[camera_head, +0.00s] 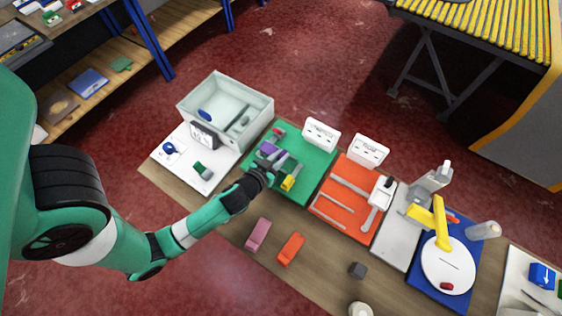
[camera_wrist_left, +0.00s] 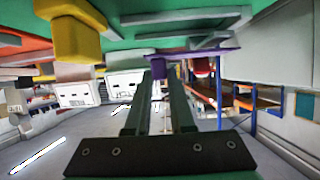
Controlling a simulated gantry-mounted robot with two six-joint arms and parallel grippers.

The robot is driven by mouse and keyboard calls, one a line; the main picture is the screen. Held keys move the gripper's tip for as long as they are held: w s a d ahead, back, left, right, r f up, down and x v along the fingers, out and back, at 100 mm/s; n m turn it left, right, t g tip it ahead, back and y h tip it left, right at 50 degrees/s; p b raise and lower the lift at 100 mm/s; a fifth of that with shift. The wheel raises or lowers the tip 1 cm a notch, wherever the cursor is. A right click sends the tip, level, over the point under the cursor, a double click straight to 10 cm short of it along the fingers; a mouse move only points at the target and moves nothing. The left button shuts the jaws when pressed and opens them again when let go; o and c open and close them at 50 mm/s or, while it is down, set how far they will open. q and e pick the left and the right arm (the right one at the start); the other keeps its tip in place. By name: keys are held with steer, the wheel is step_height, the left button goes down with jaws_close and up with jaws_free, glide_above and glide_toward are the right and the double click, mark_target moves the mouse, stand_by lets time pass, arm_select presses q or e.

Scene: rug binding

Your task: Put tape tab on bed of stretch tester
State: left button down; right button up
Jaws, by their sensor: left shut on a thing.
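A green board (camera_head: 312,163) in the middle of the bench carries grey bars, a yellow block (camera_head: 288,183) and a small red piece (camera_head: 279,132); I take it for the stretch tester. A purple piece (camera_head: 268,148), which looks like the tape tab, is over the board's left part. My left gripper (camera_head: 270,168) reaches over the board's near left edge. In the left wrist view its fingers (camera_wrist_left: 160,72) are shut on the purple piece (camera_wrist_left: 192,54), close to the green surface. I cannot tell whether the piece touches the bed. My right gripper is not in view.
A grey bin (camera_head: 226,108) stands at the back left, by a white board (camera_head: 190,160). An orange board (camera_head: 345,200) with grey bars lies to the right. Pink (camera_head: 258,235) and orange (camera_head: 291,249) blocks lie in front. White signs (camera_head: 321,134) stand behind.

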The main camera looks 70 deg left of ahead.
arm_select(q)
steer(key=f+b, duration=0.1)
steer(key=f, duration=0.1)
steer(key=f+b, duration=0.1)
steer(key=shift+w+f, duration=0.2)
steer(key=shift+f, duration=0.2)
steer(key=shift+r, duration=0.1)
steer(key=shift+f, duration=0.2)
steer(key=c, duration=0.8)
jaws_free()
steer(key=shift+r, duration=0.1)
